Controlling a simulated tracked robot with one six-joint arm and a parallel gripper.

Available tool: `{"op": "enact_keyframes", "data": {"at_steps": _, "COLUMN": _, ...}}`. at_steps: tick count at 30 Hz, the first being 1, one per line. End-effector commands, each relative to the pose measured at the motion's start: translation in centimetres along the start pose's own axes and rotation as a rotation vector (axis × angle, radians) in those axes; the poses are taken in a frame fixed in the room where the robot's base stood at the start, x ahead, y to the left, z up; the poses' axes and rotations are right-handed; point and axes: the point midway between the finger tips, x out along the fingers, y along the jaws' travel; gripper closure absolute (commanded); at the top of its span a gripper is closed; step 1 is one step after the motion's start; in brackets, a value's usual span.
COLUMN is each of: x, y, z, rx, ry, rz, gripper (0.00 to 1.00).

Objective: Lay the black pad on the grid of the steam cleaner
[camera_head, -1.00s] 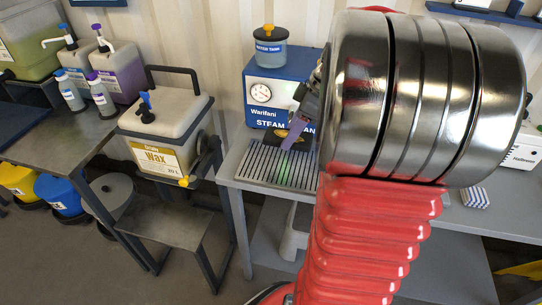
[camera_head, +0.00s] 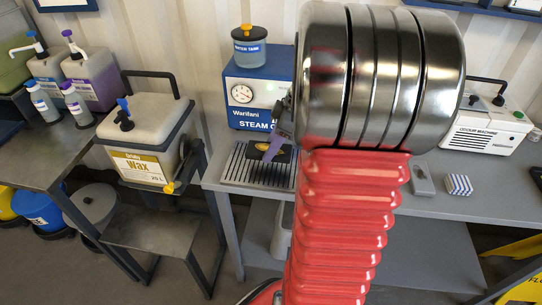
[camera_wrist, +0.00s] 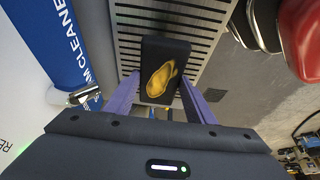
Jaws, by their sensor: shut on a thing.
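The black pad (camera_head: 283,155) with a yellow mark is held at the slatted grid (camera_head: 238,173) in front of the blue steam cleaner (camera_head: 243,117). My gripper (camera_head: 272,150) reaches down to it from above and is shut on it. In the wrist view the pad (camera_wrist: 150,52) sits between my purple fingers (camera_wrist: 160,88), with the grid's slats (camera_wrist: 210,20) behind it. Whether the pad touches the grid cannot be told. My arm hides the right part of the steam cleaner and of the grid in the head view.
A wax canister (camera_head: 150,140) stands left of the grid on a lower stand. A water tank (camera_head: 249,50) tops the steam cleaner. On the bench to the right are a grey object (camera_head: 422,180), a striped block (camera_head: 459,185) and a white machine (camera_head: 485,128).

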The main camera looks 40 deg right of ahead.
Motion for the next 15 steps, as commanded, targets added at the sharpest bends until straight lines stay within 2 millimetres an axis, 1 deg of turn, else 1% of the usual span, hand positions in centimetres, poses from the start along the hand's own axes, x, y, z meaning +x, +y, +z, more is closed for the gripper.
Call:
{"op": "enact_keyframes", "data": {"at_steps": 3, "x": 0.3, "y": 0.0, "z": 0.1, "rx": -0.001, "ry": 0.0, "rz": 0.001, "gripper": 0.79}}
{"op": "enact_keyframes", "data": {"at_steps": 11, "x": 0.4, "y": 0.0, "z": 0.1, "rx": -0.001, "ry": 0.0, "rz": 0.001, "gripper": 0.79}}
{"op": "enact_keyframes", "data": {"at_steps": 15, "x": 1.5, "y": 0.0, "z": 0.6, "rx": 0.0, "ry": 0.0, "rz": -0.001, "gripper": 0.79}}
